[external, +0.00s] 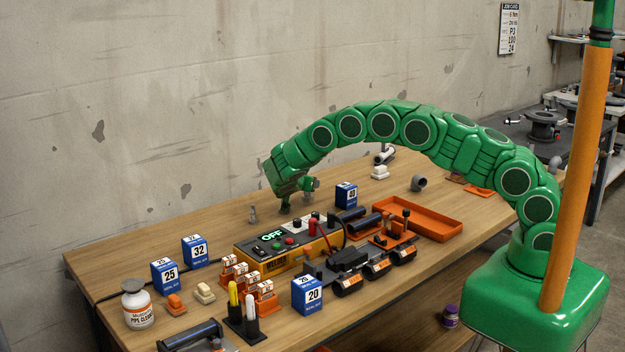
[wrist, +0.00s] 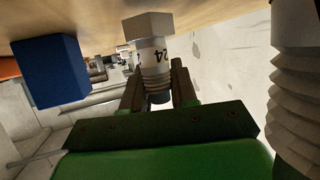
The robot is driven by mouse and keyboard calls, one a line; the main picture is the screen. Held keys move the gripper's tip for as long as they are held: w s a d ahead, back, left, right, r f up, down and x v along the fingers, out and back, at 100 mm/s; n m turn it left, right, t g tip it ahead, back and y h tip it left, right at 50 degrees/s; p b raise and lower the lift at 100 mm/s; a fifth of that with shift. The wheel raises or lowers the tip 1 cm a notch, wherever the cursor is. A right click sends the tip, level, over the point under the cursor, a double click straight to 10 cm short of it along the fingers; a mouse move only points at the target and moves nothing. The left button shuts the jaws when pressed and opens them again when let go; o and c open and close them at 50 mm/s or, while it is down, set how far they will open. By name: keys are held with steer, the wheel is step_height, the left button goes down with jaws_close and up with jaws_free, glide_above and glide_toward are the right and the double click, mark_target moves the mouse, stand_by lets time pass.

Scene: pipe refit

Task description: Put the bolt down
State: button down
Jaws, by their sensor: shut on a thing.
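My gripper (wrist: 157,82) is shut on a bolt (wrist: 150,27) in the wrist view. The bolt has a grey hex head, a pale band marked 24 and a threaded shank between the two fingers. Its head points away from the palm, toward the wooden table surface; I cannot tell whether it touches the wood. In the external view my gripper (external: 308,190) is low over the back of the workbench (external: 215,222), behind the control box, and the held bolt is too small there to make out clearly.
A second threaded bolt (wrist: 297,95) looms at the right of the wrist view; a small grey bolt (external: 252,214) stands left of my gripper. A blue box marked 40 (external: 346,196) is close on the right. The yellow control box (external: 270,262) lies in front. Bare wood lies further left.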

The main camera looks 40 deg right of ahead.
steer(key=shift+f, duration=0.45)
steer(key=shift+f, duration=0.15)
steer(key=c, duration=0.9)
jaws_free()
steer(key=shift+a+r, duration=0.1)
steer(key=shift+r, duration=0.1)
steer(key=v, duration=1.1)
steer(key=shift+s+a+r, duration=0.15)
steer(key=shift+a+r, duration=0.05)
steer(key=shift+a, duration=0.1)
